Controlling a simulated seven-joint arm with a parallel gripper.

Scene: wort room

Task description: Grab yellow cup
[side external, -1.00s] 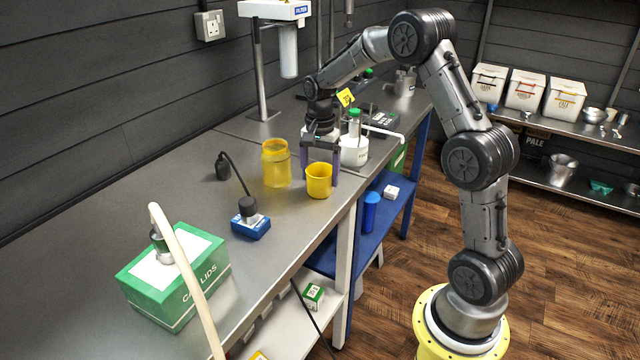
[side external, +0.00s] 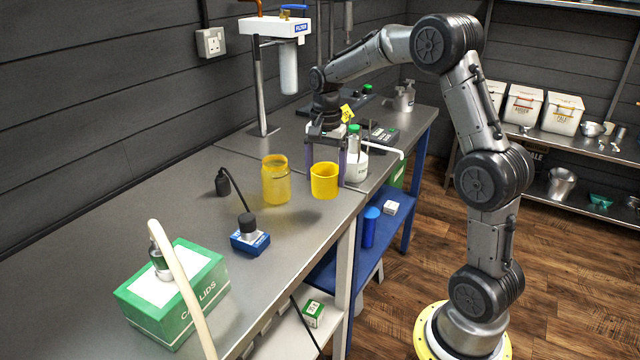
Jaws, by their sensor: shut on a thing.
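The yellow cup (side external: 325,182) is in the side external view, upright near the front edge of the grey bench. My gripper (side external: 326,172) points down from above with one finger on each side of the cup. It is shut on the cup, whose front hides part of the fingers. The cup appears held slightly above the bench top, though the gap under it is hard to see.
A yellow translucent jar (side external: 276,182) stands just left of the cup. A white bottle with a green cap (side external: 356,165) stands close behind my gripper on the right. A blue device (side external: 250,241) and a green box (side external: 172,294) are nearer the camera.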

